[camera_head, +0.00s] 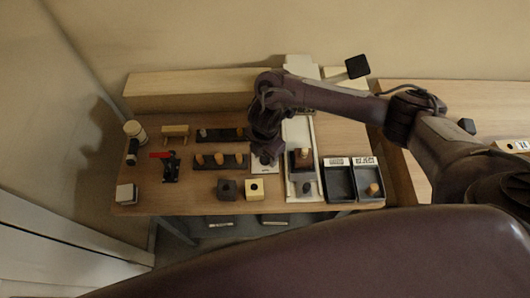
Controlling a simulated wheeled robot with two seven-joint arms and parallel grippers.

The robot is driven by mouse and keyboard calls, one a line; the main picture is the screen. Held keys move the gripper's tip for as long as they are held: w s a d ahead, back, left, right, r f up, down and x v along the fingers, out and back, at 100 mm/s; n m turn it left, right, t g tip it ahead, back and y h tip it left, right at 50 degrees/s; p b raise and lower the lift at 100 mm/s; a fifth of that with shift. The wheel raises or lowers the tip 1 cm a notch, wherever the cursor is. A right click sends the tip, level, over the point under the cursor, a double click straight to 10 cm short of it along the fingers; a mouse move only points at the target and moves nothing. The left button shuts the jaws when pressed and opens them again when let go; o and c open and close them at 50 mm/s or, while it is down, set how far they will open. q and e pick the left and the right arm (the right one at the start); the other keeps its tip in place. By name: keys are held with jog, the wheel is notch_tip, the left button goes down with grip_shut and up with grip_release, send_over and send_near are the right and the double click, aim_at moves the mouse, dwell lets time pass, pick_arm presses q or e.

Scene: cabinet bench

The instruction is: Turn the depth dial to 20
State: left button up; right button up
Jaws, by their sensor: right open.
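My right gripper (266,147) comes in from the right and points down over the middle of the bench. Its jaws are open, though its fingers are dark and hard to make out. Directly below it is a small white panel (257,168), partly covered by the gripper. A depth dial cannot be told for sure; any dial or number on this panel is hidden or too small to read. To the right is a white upright rail fixture (291,190) with a dark block (302,160) on it. My left gripper is out of view.
Two dark trays (340,183) stand at the right. Dark racks with wooden pegs (219,160) are left of the gripper. A black block (227,189) and a cream block (254,188) sit in front. A red-and-black tool (171,167) and a jar (135,132) are further left.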

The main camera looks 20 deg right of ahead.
jog(key=c, duration=1)
